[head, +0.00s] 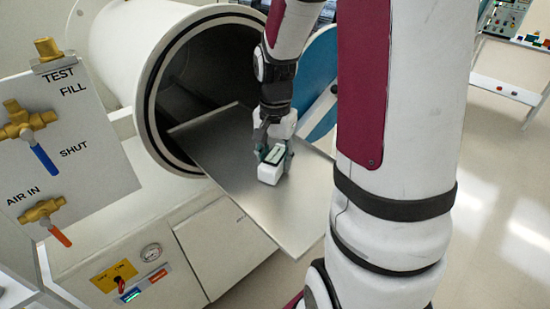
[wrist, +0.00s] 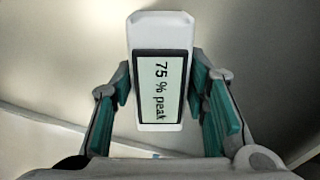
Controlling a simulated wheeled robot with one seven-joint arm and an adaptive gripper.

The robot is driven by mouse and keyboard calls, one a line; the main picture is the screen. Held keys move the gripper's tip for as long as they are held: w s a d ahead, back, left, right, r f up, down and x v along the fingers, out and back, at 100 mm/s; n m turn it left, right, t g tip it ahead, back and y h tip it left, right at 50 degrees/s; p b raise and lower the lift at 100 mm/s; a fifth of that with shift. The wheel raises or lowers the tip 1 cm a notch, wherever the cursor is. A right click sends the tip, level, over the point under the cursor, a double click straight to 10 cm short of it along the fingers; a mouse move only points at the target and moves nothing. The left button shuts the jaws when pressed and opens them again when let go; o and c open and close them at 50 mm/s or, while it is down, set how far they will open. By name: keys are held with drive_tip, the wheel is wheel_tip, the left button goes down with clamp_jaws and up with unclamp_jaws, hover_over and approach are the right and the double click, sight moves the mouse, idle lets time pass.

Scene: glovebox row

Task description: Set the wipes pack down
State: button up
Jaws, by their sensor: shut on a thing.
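The wipes pack (head: 269,175) is a small white block with a dark-framed pale green label. In the wrist view the pack (wrist: 160,95) is upright in the picture, its label reading "75 % peak" sideways. My gripper (head: 273,156) is shut on it, with one green-padded finger on each side; the gripper (wrist: 163,88) also shows in the wrist view. The pack is over the bare metal tray (head: 230,160), near its middle. I cannot tell whether its underside touches the tray.
The tray sticks out of a round white chamber (head: 125,50) with a dark opening at the left. A valve panel (head: 75,130) with brass fittings stands left of it. The tray around the pack is clear. Open floor (head: 490,190) lies at the right.

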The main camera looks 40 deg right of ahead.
sight(275, 155)
drive_tip(key=shift+f, duration=0.2)
drive_tip(key=o, duration=1.2)
drive_tip(key=shift+o, duration=0.2)
drive_tip(key=shift+r, duration=0.1)
wheel_tip(275, 155, up, 12)
drive_tip(key=s+a+r+n+t, duration=0.2)
drive_tip(key=s+a+n, duration=0.4)
drive_tip(key=a, duration=0.2)
drive_tip(key=s+a+r+n+t, duration=0.3)
drive_tip(key=s+a+n, duration=0.2)
drive_tip(key=a+n, duration=0.2)
drive_tip(key=shift+s+a+r+b, duration=0.25)
drive_tip(key=shift+s+a+b, duration=0.1)
drive_tip(key=shift+a, duration=0.15)
